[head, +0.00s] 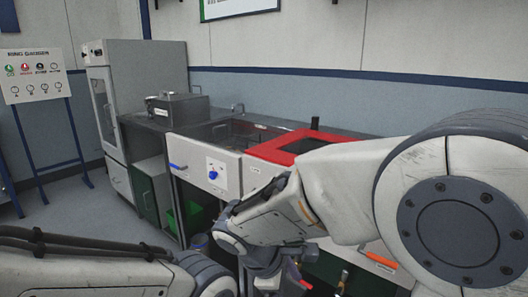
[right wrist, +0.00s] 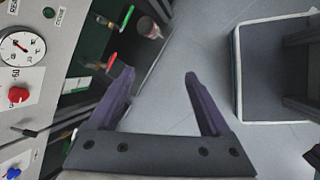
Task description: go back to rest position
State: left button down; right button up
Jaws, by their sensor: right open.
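My right gripper (right wrist: 162,82) is open in the right wrist view, its two purple fingers spread with nothing between them. Grey floor shows between and beyond the fingertips. In the head view my right arm comes in from the right and bends down in front of the workbench (head: 255,172); it hides part of the bench front, and its gripper is hard to make out low in the picture. My left arm lies along the bottom left edge of the head view, and its gripper is out of view.
A panel with a red knob (right wrist: 18,95), a blue knob (right wrist: 13,172) and a dial gauge (right wrist: 22,46) is left of my right gripper. A red-framed cover (head: 268,151) lies on the bench. A dark box (right wrist: 262,75) stands on the floor at right.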

jog(key=s+m+g+y, duration=0.3)
jog(key=s+m+y, duration=0.4)
jog(key=s, duration=1.1)
notch_tip(320, 180, up, 19)
jog(key=h+p, duration=0.1)
jog(key=p, duration=1.8)
jog(key=shift+w+a+m, duration=0.25)
jog(key=shift+a+m, duration=0.05)
jog(key=shift+a, duration=0.1)
jog(key=shift+f, duration=0.1)
